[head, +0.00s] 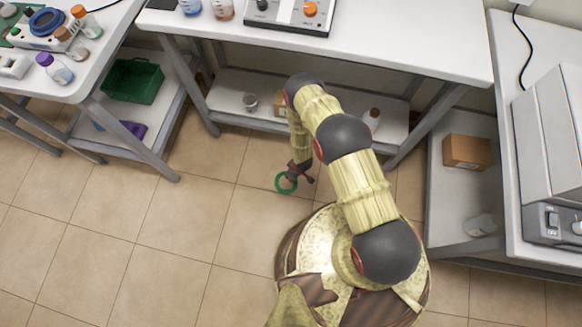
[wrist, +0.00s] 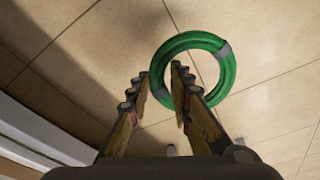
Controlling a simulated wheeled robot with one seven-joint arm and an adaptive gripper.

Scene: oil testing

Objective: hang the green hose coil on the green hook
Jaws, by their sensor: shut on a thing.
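The green hose coil (head: 278,184) is a small ring with grey bands. In the head view it hangs at the end of my arm, above the tiled floor and in front of the middle bench. My gripper (head: 293,175) is small and dark in the head view. I see no green hook in either view.
The middle bench (head: 400,40) has a lower shelf (head: 230,105) with a cup, a box and a bottle. A left table holds bottles, with a green crate (head: 133,81) below. A right bench carries a large grey machine (head: 550,150). The floor at the left is clear.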

